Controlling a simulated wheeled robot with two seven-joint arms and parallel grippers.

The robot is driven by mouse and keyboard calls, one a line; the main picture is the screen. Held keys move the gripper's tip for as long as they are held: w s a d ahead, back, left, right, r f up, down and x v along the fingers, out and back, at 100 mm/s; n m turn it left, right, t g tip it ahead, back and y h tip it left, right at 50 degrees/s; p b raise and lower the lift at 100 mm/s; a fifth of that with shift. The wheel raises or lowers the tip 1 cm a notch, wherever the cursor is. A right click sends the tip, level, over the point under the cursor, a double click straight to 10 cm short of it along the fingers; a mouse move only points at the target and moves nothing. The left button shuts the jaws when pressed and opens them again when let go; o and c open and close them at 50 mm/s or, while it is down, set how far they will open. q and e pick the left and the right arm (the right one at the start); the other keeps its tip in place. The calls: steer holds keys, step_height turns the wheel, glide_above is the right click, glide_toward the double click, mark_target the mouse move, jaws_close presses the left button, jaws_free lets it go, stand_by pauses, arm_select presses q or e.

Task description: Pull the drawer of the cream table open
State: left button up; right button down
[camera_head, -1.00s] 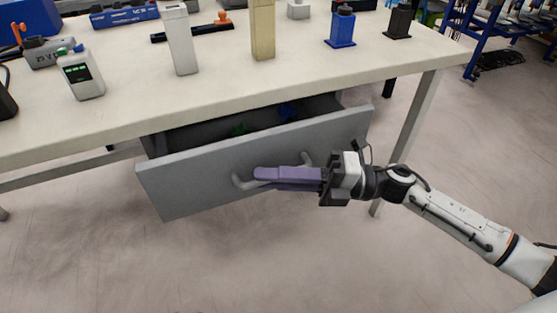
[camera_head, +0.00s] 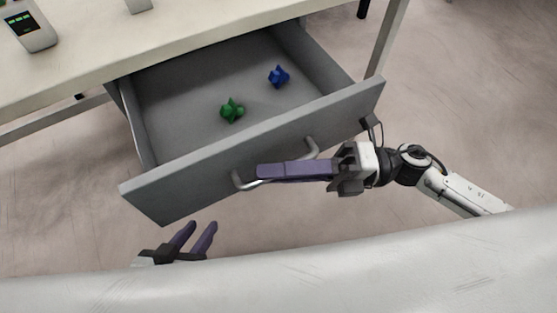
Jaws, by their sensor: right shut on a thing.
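The cream table (camera_head: 160,38) crosses the upper left of the head view. Its grey drawer (camera_head: 195,180) is pulled well out, and its inside shows. The drawer's metal handle (camera_head: 311,147) is on the front panel. My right gripper (camera_head: 262,171) is shut on the handle, with its purple fingers lying across the handle's middle and hiding part of it. My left gripper (camera_head: 200,236) is below the drawer front at the lower left, open and empty, with its two purple fingers apart and not touching the drawer.
A green star-like piece (camera_head: 231,110) and a blue one (camera_head: 279,76) lie inside the drawer. A device with a screen (camera_head: 29,28) stands on the tabletop. A table leg (camera_head: 386,40) is right of the drawer. Floor around the drawer front is clear.

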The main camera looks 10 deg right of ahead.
steer(key=c, duration=1.8)
jaws_free()
steer(key=shift+d, duration=0.1)
steer(key=d, duration=1)
steer(key=shift+s+d+f, duration=0.1)
steer(key=shift+s+f, duration=0.05)
steer(key=shift+f, duration=0.2)
